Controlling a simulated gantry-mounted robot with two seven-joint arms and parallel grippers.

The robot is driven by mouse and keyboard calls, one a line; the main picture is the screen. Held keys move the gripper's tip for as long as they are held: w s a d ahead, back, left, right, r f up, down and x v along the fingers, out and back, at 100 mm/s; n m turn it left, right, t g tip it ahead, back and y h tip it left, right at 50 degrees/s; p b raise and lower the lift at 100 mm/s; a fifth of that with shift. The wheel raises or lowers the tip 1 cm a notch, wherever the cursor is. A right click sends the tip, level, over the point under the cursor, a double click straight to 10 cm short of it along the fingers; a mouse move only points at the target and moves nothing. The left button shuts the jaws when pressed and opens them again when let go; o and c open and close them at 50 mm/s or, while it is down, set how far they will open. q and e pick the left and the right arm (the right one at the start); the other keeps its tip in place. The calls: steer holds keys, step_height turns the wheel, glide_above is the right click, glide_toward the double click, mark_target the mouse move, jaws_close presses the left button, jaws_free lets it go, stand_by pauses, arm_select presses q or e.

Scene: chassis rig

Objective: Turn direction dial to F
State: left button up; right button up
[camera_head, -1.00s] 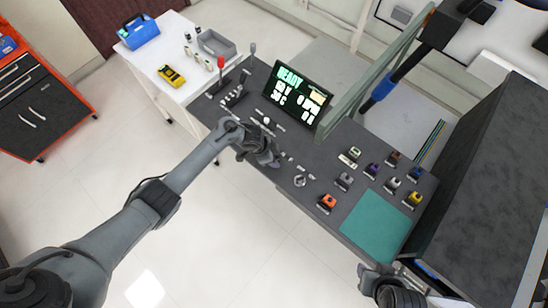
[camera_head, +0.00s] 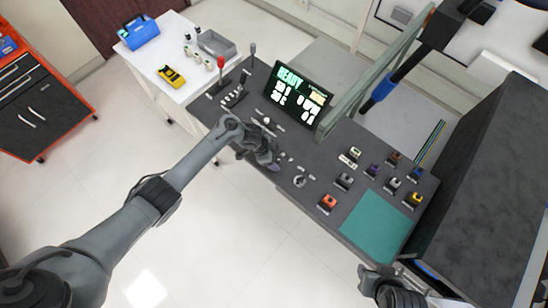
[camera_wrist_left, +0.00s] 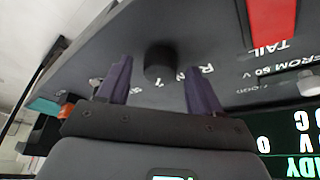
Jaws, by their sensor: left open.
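The direction dial is a dark round knob (camera_wrist_left: 160,62) on the grey console panel, with white letters beside it; R is readable and I cannot make out an F. My left gripper (camera_wrist_left: 158,88) is open, with one purple finger on each side of the knob in the left wrist view. I cannot tell whether the fingers touch it. In the head view my left gripper (camera_head: 266,160) is low over the console's front part and hides the dial.
The console (camera_head: 322,165) carries a screen (camera_head: 297,95) reading READY, a red-topped lever (camera_head: 220,63), a silver knob (camera_head: 299,181), several coloured blocks and a green mat (camera_head: 376,222). A white table (camera_head: 150,55) stands behind on the left. A large dark box (camera_head: 490,180) stands at right.

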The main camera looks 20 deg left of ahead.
arm_select(q)
steer(key=p+v, duration=0.2)
steer(key=v, duration=0.8)
steer(key=shift+r+p, duration=0.35)
steer(key=shift+s+a, duration=0.15)
steer(key=shift+s, duration=0.05)
